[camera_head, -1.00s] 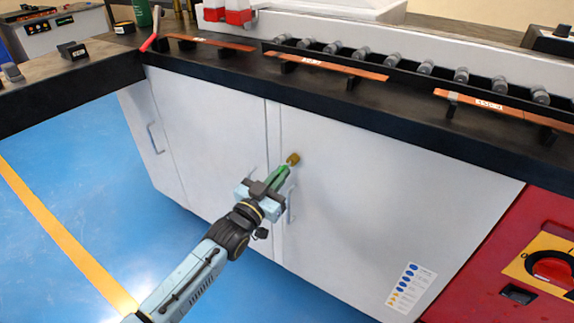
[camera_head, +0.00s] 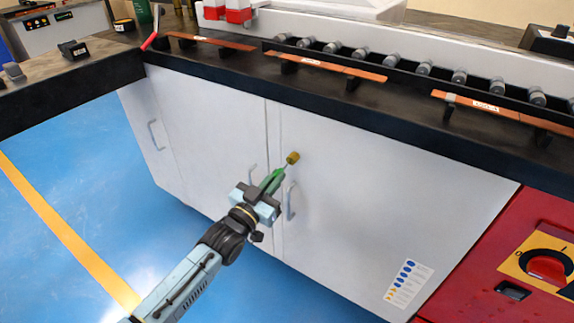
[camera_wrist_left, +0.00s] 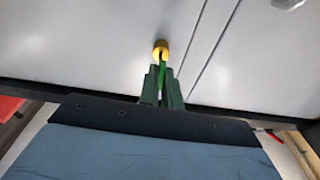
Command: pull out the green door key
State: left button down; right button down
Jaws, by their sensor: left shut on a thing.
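A brass-coloured round lock (camera_head: 292,157) sits on the white right-hand cabinet door (camera_head: 350,190); it also shows in the left wrist view (camera_wrist_left: 161,48). My left gripper (camera_head: 272,181) is just below and left of the lock, its dark green fingers pointing at it. It is shut on the green key (camera_wrist_left: 162,76), seen as a bright green strip between the fingers, which hide most of it. A thin pale shaft shows between the fingertips and the lock. I cannot tell whether its tip is still inside the lock. My right gripper is not in view.
Door handles (camera_head: 290,202) stand out close beside my left gripper. The dark worktop edge (camera_head: 330,112) overhangs above the doors. A red panel with a rotary switch (camera_head: 546,268) is at the right. The blue floor (camera_head: 90,190) at the left is clear.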

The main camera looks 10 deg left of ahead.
pick_arm(q)
jog(key=shift+r+p+v, duration=0.2)
jog(key=shift+p+v, duration=0.5)
jog(key=shift+v, duration=0.25)
jog(key=shift+r+p+v, duration=0.15)
jog(key=shift+p+v, duration=0.5)
jog(key=shift+v, duration=0.3)
jog(key=shift+s+a, duration=0.2)
jog(key=shift+s, duration=0.35)
jog(key=shift+f, duration=0.1)
